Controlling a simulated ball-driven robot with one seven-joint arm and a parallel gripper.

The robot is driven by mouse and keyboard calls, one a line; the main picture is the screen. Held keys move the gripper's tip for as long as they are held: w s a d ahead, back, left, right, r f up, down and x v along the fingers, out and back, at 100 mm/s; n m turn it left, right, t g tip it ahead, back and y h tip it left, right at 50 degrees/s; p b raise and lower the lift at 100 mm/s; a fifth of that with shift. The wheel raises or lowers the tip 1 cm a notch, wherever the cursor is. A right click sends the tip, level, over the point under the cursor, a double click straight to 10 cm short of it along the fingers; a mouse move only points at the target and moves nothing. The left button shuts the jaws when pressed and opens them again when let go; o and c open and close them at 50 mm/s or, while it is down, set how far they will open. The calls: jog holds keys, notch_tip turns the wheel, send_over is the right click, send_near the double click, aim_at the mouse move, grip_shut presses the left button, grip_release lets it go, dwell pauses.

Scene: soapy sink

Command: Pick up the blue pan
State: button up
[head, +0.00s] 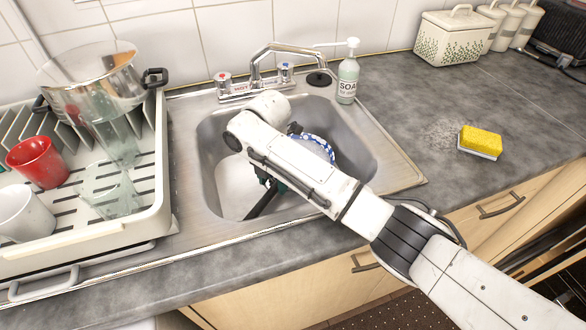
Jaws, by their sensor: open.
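The sink basin (215,165) holds a dark, straight handle (261,203) that slants up to a dark teal part below my forearm. This looks like the blue pan, but most of it is hidden behind my arm. My arm reaches over the basin from the lower right and folds back at the wrist. A small dark part of my gripper (295,128) seems to show beside the wrist. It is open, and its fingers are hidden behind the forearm. I cannot tell whether it touches the pan.
A blue-and-white plate (319,144) is in the sink, partly covered by my arm. The faucet (285,50) and soap bottle (348,78) stand behind it. A loaded dish rack (150,215) is on the left. A yellow sponge (480,141) lies on the right counter, which has free room.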

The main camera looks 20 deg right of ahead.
jog(key=shift+f, duration=1.3)
jog(key=shift+c, duration=0.4)
grip_shut()
jog(key=shift+r, duration=0.15)
